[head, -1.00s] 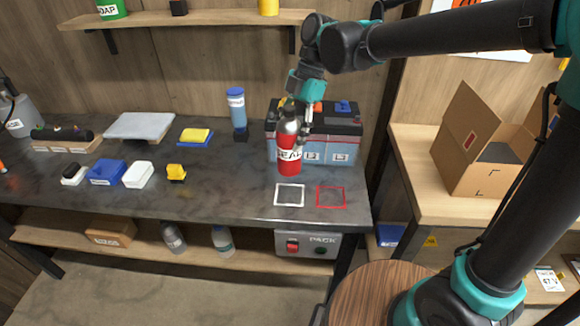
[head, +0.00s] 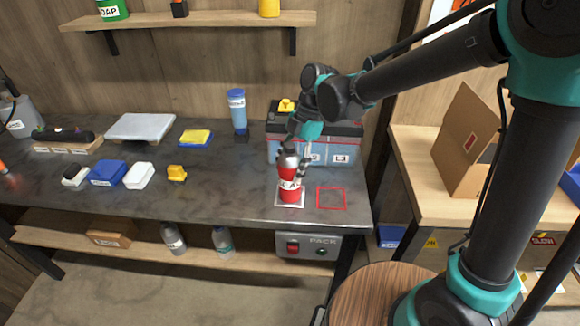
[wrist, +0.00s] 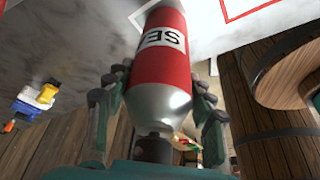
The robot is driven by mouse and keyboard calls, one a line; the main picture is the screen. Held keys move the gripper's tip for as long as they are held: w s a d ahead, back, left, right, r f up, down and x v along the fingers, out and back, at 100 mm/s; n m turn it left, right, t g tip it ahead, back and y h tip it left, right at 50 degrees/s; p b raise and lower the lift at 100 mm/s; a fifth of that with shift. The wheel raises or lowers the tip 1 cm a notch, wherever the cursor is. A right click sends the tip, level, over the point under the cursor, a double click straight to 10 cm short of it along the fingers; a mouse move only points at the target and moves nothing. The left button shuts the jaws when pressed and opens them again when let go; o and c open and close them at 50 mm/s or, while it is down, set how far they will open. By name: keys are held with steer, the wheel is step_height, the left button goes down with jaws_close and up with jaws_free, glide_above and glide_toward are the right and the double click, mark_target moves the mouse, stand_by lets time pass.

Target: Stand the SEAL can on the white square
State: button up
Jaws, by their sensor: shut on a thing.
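The SEAL can (head: 290,186) is red with a white label band and a grey metal top. In the head view it is upright over the white square (head: 279,203), with its base within the outline; whether it touches the surface I cannot tell. My gripper (head: 297,158) is shut on the can's upper part. In the wrist view the can (wrist: 165,65) sits between both fingers of my gripper (wrist: 158,105), with part of its label showing. The can covers much of the white square.
A red square (head: 331,198) lies just right of the white one. A battery-like box (head: 340,152) stands behind the can. The bench between the yellow block and the can is clear.

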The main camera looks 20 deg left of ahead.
steer(key=o, duration=1.4)
steer(key=shift+f, duration=0.1)
steer(key=v, duration=1.2)
steer(key=shift+d, duration=0.1)
